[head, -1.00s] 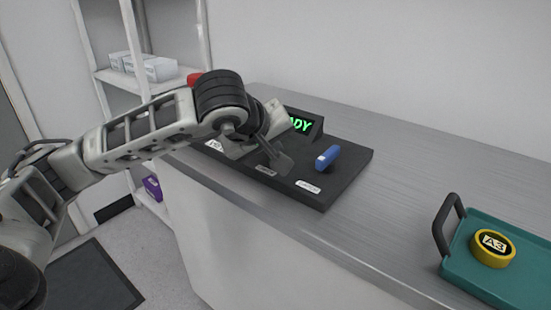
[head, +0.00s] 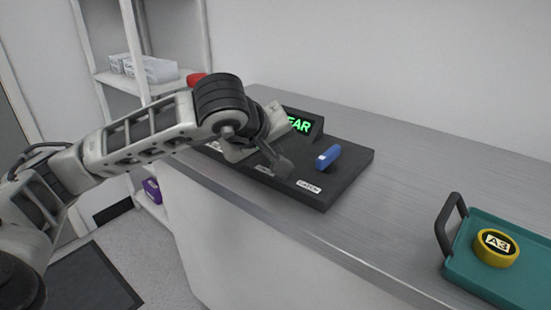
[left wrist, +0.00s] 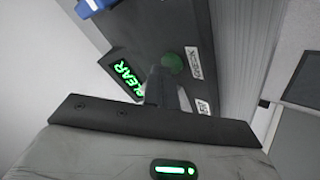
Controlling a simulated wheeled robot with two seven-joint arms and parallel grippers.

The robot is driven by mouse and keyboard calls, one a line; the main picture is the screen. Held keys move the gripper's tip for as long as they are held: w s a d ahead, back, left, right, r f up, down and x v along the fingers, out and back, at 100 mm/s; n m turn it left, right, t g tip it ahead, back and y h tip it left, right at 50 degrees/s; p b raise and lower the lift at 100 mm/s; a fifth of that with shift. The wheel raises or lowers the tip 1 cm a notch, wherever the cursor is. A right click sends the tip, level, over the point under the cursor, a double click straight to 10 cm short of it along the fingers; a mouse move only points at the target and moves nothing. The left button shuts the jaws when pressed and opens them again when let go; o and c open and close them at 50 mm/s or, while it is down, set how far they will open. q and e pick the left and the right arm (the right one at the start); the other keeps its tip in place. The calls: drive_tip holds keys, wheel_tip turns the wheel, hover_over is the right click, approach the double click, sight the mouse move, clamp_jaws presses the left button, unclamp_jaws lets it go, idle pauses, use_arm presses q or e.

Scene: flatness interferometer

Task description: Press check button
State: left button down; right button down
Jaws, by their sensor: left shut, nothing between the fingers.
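The black instrument base (head: 345,172) sits on the grey counter. Its tilted display (head: 299,126) is partly hidden by my arm; in the left wrist view the display (left wrist: 124,76) reads CLEAR in green. A round green button (left wrist: 173,63) shows in the left wrist view beside a white label (left wrist: 193,64); it is hidden in the head view. My left gripper (head: 280,165) is shut and empty, low over the base. In the left wrist view its fingertips (left wrist: 160,82) are close to the green button; I cannot tell whether they touch it. My right gripper is out of view.
A blue latch handle (head: 328,156) stands on the base near the label (head: 308,187). A teal tray (head: 488,279) with a yellow A3 puck (head: 495,249) is at the right. The counter (head: 395,190) between them is clear. A shelf (head: 150,85) stands behind left.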

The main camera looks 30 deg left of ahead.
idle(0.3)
use_arm(q)
drive_tip(key=shift+r+p, duration=0.5)
drive_tip(key=shift+r, duration=0.25)
drive_tip(key=shift+r+p, duration=1.8)
drive_tip(key=shift+r, duration=0.75)
drive_tip(key=shift+f, duration=0.1)
